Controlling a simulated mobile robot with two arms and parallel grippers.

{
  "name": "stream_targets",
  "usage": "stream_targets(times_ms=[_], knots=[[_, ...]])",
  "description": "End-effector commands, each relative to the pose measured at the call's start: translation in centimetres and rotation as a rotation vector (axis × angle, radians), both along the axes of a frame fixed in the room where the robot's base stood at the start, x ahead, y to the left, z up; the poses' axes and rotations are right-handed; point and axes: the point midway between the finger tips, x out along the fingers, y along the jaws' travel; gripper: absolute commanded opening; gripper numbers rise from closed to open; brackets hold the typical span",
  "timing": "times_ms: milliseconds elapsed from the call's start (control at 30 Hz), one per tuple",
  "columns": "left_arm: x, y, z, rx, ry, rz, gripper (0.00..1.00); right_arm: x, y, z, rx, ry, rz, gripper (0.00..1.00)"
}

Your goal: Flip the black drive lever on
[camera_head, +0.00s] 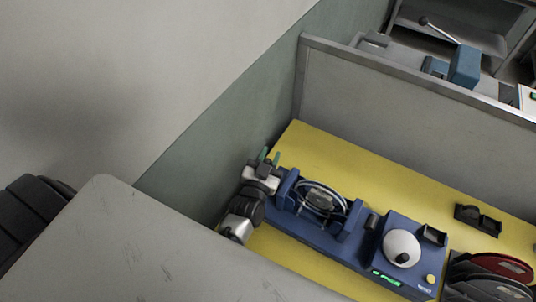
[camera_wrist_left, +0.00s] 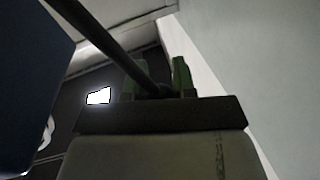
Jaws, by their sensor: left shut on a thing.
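The black drive lever (camera_wrist_left: 105,40) shows in the left wrist view as a dark rod running from the upper left down between the green fingertips. My left gripper (camera_wrist_left: 156,82) is shut on it. In the head view my left gripper (camera_head: 269,157) is at the left end of the blue machine (camera_head: 300,226), with its green fingers pointing up. The lever cannot be made out clearly in the head view. The machine's blue side (camera_wrist_left: 30,85) fills the left of the wrist view. My right gripper is not in view.
The machine stands on a yellow bench top (camera_head: 355,166) with a grey panel (camera_head: 400,110) behind. A small black holder (camera_head: 478,218) and discs (camera_head: 500,266) lie farther right. A green wall is close at the left.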

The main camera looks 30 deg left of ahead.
Motion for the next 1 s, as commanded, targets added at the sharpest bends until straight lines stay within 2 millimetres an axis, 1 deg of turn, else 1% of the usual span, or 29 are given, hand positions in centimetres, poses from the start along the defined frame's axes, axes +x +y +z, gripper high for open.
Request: stream_targets(times_ms=[33, 67, 100, 200, 467, 567, 667, 900, 1000], knots=[[-0.1, 0.3, -0.2, 0.008, 0.004, 0.003, 0.00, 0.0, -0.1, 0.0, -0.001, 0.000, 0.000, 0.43], [-0.1, 0.3, -0.2, 0.008, 0.004, 0.003, 0.30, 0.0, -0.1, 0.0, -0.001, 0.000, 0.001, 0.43], [-0.1, 0.3, -0.2, 0.007, 0.004, 0.003, 0.37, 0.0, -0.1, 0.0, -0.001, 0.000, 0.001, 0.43], [-0.1, 0.2, -0.2, 0.005, 0.003, 0.003, 0.51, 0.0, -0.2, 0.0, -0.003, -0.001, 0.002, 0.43], [-0.1, 0.1, -0.1, 0.001, 0.002, 0.002, 0.51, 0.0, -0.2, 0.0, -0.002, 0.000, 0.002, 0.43], [-0.7, 0.1, -0.3, 0.000, 0.004, 0.002, 0.51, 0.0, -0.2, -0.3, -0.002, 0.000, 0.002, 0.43], [-2.1, -0.1, -0.6, -0.001, 0.005, 0.002, 0.51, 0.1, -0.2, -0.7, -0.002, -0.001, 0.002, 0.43], [-7.0, -0.5, -1.0, 0.000, 0.006, 0.003, 0.51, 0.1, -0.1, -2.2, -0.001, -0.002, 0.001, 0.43], [-8.6, -0.7, -1.0, 0.000, 0.005, 0.003, 0.51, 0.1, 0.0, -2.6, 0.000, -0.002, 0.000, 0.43]])
